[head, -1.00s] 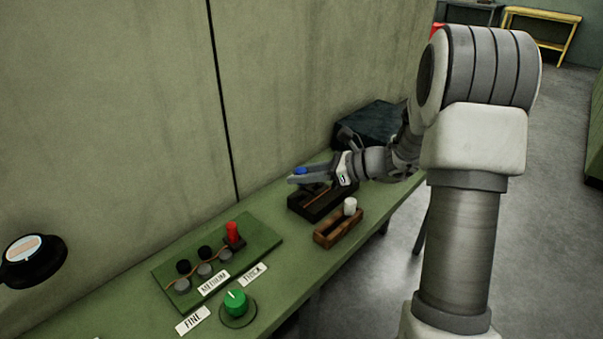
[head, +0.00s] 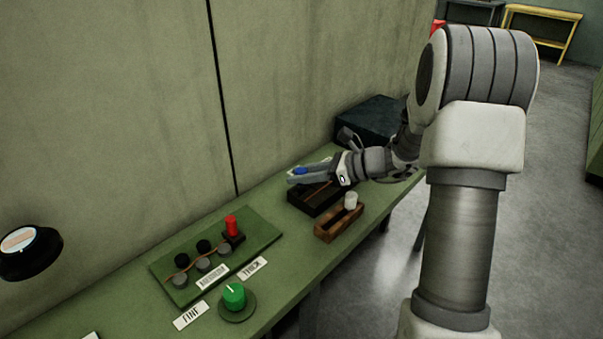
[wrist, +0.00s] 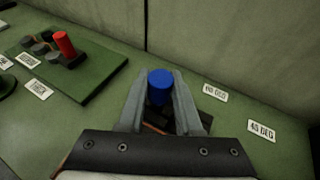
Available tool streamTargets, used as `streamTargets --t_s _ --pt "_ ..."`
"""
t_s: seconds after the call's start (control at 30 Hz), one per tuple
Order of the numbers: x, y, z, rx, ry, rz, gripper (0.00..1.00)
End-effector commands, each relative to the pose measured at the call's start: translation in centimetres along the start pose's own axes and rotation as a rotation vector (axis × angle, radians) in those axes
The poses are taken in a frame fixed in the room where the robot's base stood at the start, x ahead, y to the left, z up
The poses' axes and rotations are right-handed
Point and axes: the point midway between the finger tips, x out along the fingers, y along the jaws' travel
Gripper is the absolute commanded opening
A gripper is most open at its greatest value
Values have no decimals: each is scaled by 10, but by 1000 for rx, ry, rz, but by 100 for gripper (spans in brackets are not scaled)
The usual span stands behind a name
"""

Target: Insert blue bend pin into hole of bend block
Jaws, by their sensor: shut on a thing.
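The blue bend pin (wrist: 160,84) stands upright between the fingertips of my gripper (wrist: 160,92) in the wrist view. My gripper is shut on it. In the head view the blue pin (head: 300,170) shows at the tip of my gripper (head: 298,174), above the dark bend block (head: 308,203). The bend block is partly hidden under my gripper in both views. The block's hole and the pin's lower end are hidden, so I cannot tell whether the pin is in the hole.
A brown wooden tray (head: 330,233) with a white pin (head: 351,201) stands in front of the block. A green board (head: 187,287) with rollers and a red pin (head: 231,225) is to the left. A green knob (head: 234,296) sits near the front edge. The wall runs behind the bench.

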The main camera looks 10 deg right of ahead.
Motion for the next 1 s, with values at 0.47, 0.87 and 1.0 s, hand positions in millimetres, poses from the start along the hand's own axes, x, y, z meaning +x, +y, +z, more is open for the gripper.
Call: streamTargets --t_s 0.47,0.87,1.0 --pt "8 0 -19 2 0 0 0" --pt "8 0 -19 1 0 0 68" --pt "7 0 -19 1 1 0 68"
